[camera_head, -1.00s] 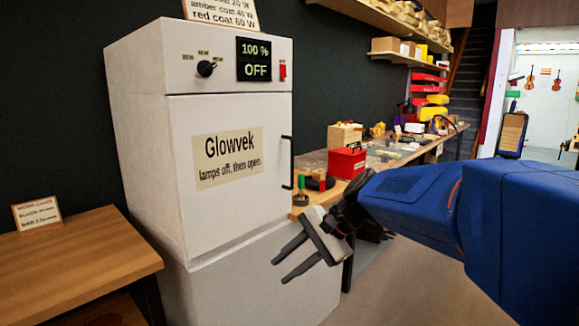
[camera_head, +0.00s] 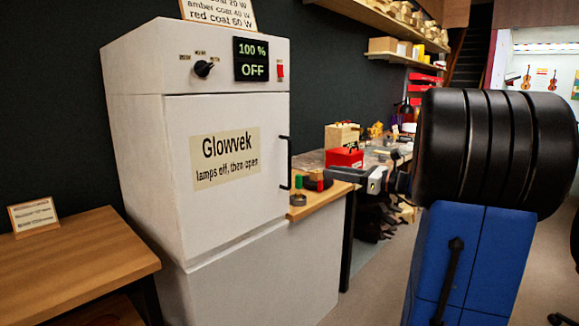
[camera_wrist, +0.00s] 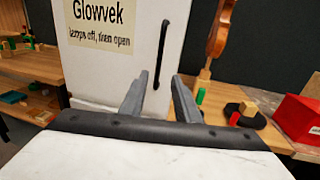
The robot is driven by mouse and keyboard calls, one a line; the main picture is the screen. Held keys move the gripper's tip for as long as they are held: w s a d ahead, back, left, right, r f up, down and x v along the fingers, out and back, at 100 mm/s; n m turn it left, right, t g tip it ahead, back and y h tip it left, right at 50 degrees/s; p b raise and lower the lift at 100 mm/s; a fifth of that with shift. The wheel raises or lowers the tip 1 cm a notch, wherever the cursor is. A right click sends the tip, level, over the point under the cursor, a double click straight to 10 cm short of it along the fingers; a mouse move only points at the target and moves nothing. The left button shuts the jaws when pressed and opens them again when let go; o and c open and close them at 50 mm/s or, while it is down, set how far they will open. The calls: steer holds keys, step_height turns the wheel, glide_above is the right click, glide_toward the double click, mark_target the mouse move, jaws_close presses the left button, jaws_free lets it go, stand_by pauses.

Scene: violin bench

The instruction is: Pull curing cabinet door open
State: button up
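The white curing cabinet (camera_head: 215,225) has its door (camera_head: 225,115) shut, labelled "Glowvek, lamps off, then open". Its display (camera_head: 252,60) reads 100 % and OFF. The black vertical handle (camera_head: 286,163) is on the door's right edge; it also shows in the wrist view (camera_wrist: 161,55). My gripper (camera_head: 333,174) is right of the handle in the head view, fingers pointing left toward it. In the wrist view, my gripper (camera_wrist: 158,95) has its two fingers apart, with nothing between them. The handle appears beyond the fingertips, apart from them.
A wooden bench (camera_head: 320,198) beside the cabinet holds a red box (camera_head: 345,157) and a green-topped item (camera_head: 298,186). A violin (camera_wrist: 219,35) stands upright at the wrist view's right. A wooden table (camera_head: 75,255) is at the cabinet's left.

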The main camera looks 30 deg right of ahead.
glide_above(290, 187)
steer(key=shift+w+d, duration=0.1)
steer(key=shift+w, duration=0.3)
stand_by(0.3)
jaws_close()
